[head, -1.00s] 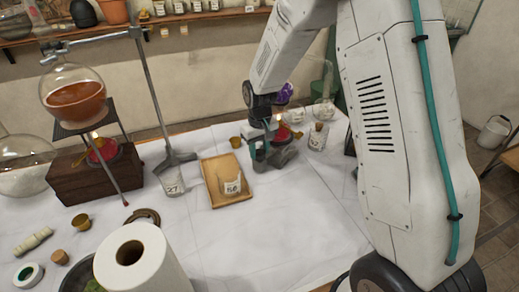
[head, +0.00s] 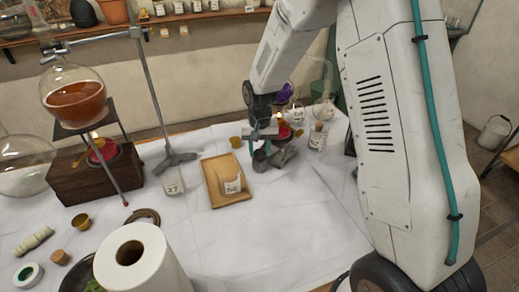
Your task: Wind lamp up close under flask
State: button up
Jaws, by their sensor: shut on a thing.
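My gripper (head: 264,146) reaches down at the right back of the white-covered table. It is shut at the near left side of a grey stand (head: 284,154), apparently on its knob; the contact is small and partly hidden. A red lamp (head: 284,131) sits on the stand, partly behind my gripper, with a small bright flame spot at its top. A purple-filled flask (head: 285,94) shows just above and behind the lamp, mostly hidden by my arm. The gap between flame and flask is too small to judge.
A large flask of brown liquid (head: 75,100) stands on a tripod over another lit red lamp (head: 104,151) on a wooden box at left. A wooden tray (head: 213,185), a metal stand (head: 174,157) and white jars (head: 318,137) are nearby.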

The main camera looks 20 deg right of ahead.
aim_at(260, 153)
jog(key=o, duration=1)
jog(key=shift+r, duration=4.05)
jog(key=shift+s+f, duration=0.1)
jog(key=shift+s, duration=0.25)
jog(key=s+d+r+n, duration=0.1)
jog(key=s+r, duration=0.4)
jog(key=s, duration=0.6)
jog(key=s+r+n+t, duration=0.1)
jog(key=s+r, duration=0.5)
jog(key=s, duration=0.5)
jog(key=s+d+r+n, duration=0.1)
jog(key=s+r, duration=0.4)
jog(key=s, duration=0.6)
jog(key=shift+s+d+r, duration=0.3)
jog(key=shift+s+r, duration=0.05)
jog(key=shift+r, duration=0.05)
